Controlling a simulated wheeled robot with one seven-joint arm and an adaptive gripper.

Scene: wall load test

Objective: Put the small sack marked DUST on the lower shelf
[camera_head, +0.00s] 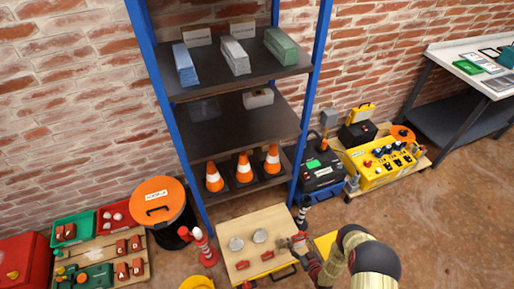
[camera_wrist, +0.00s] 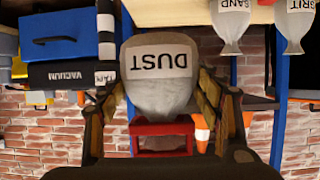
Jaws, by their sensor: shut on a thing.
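The small grey sack marked DUST (camera_wrist: 162,85) is between the two fingers of my gripper (camera_wrist: 163,98), its label upside down in the wrist view. My gripper (camera_head: 299,243) is shut on it, at the right edge of the wooden worktop (camera_head: 278,218) in the head view. The sack is hard to make out there. A red frame (camera_wrist: 160,129) shows by the sack's narrow end; I cannot tell if they touch. The blue-posted rack stands behind, with a top shelf (camera_head: 213,72), a shelf below it (camera_head: 225,130) and a bottom level (camera_head: 228,190) holding orange cones.
Sacks marked SAND (camera_wrist: 230,25) and GRIT (camera_wrist: 296,25) stand on the worktop. The shelf below the top carries a clear bin (camera_head: 205,109) and a pale box (camera_head: 258,97); its front is clear. A blue front post (camera_head: 310,95) rises near a black-and-blue case (camera_head: 318,170).

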